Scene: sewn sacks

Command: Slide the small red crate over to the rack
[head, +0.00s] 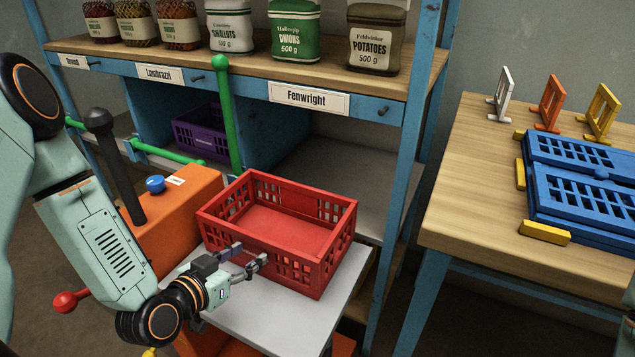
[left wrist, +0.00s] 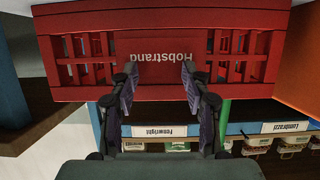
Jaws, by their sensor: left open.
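The small red crate (head: 275,232) is empty and sits on the grey top (head: 290,330) of an orange cart. In the left wrist view its wall (left wrist: 205,90) with the label "Hobstrand" fills the upper part, upside down. My left gripper (head: 251,255) is open at the crate's near wall; its fingers (left wrist: 155,75) lie in front of the label, and I cannot tell whether they touch. The blue rack (head: 395,190) stands behind the crate. Its bay under the "Fenwright" label (head: 308,97) has an empty grey shelf (head: 340,170). My right gripper is not in view.
A purple crate (head: 200,135) fills the bay left of the empty one. Several sacks, including potatoes (head: 376,40), stand on the rack's top. A green post (head: 229,120) and black lever (head: 117,165) rise nearby. A wooden table (head: 465,190) with a blue crate (head: 580,180) is right.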

